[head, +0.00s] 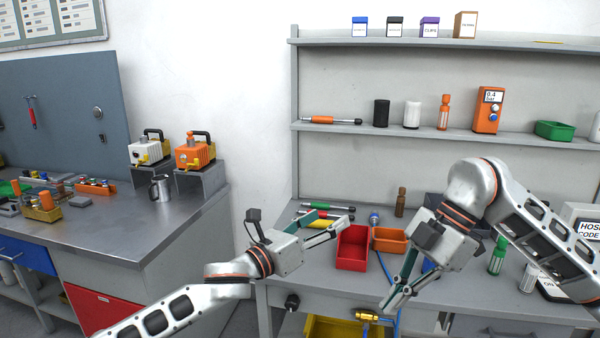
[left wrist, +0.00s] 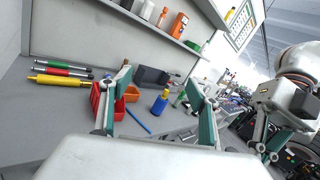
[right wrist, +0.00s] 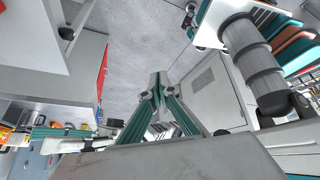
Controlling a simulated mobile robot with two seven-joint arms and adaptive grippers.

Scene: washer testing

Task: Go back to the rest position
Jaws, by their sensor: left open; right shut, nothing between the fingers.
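My left gripper (head: 328,226) is over the left part of the grey workbench, beside the red bin (head: 353,250). In the left wrist view its two fingers (left wrist: 158,84) stand wide apart with nothing held between them.
A second bench (head: 120,215) with pumps stands left. A yellow bin (head: 335,328) sits below.

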